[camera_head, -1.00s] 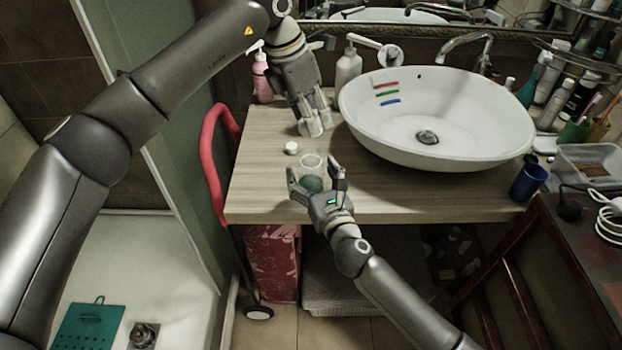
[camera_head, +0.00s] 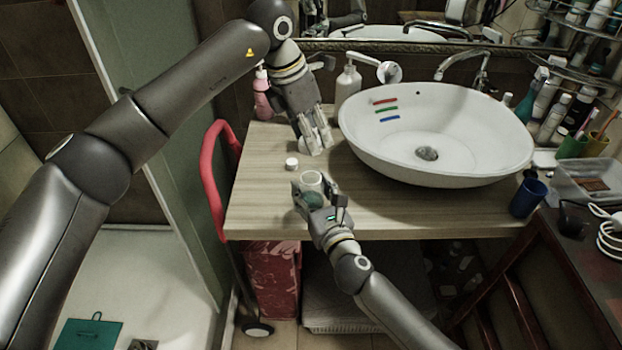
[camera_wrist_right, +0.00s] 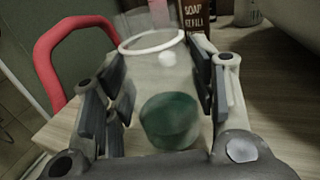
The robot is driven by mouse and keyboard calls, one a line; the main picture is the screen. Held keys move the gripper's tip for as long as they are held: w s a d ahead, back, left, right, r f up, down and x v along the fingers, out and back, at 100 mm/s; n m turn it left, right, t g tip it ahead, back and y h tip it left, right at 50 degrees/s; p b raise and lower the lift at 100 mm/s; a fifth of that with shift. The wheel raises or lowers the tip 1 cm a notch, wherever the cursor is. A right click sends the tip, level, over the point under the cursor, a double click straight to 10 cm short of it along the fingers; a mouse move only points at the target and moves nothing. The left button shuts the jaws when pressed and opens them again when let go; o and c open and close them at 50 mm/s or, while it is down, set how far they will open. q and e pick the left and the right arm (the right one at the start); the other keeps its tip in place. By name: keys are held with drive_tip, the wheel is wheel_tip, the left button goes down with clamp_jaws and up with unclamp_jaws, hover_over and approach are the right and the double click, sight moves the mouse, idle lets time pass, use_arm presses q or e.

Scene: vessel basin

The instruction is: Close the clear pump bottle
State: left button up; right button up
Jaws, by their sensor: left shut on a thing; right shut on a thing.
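The clear pump bottle (camera_head: 312,181) stands open and without a pump near the front edge of the wooden counter, with green at its bottom. It shows large in the right wrist view (camera_wrist_right: 160,85), its round white rim facing up. My right gripper (camera_head: 318,197) is shut on the bottle, with fingers on both sides of it. My left gripper (camera_head: 312,146) is above the counter behind the bottle, pointing down. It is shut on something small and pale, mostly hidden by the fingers. A small white cap (camera_head: 291,163) lies on the counter between them.
A white basin (camera_head: 450,150) fills the counter's middle and right. A pink pump bottle (camera_head: 262,98) and a white pump bottle (camera_head: 348,84) stand at the back. A red rail (camera_head: 208,185) passes the counter's left edge.

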use_arm(q)
hover_over(318, 173)
drive_tip(key=a, duration=0.2)
drive_tip(key=shift+s+d+f, duration=0.15)
drive_tip(key=shift+s+f, duration=0.05)
drive_tip(key=shift+f, duration=0.95)
drive_tip(key=shift+s+d+f, duration=0.1)
drive_tip(key=shift+s+f, duration=0.1)
drive_tip(key=shift+f, duration=0.9)
drive_tip(key=shift+f, duration=0.9)
drive_tip(key=shift+f, duration=0.55)
drive_tip(key=m+g, duration=0.1)
drive_tip(key=m, duration=0.4)
drive_tip(key=m+g, duration=0.2)
drive_tip(key=m, duration=0.3)
drive_tip(key=m+g+y, duration=0.1)
drive_tip(key=m, duration=0.5)
drive_tip(key=shift+g, duration=0.3)
drive_tip(key=o, duration=0.6)
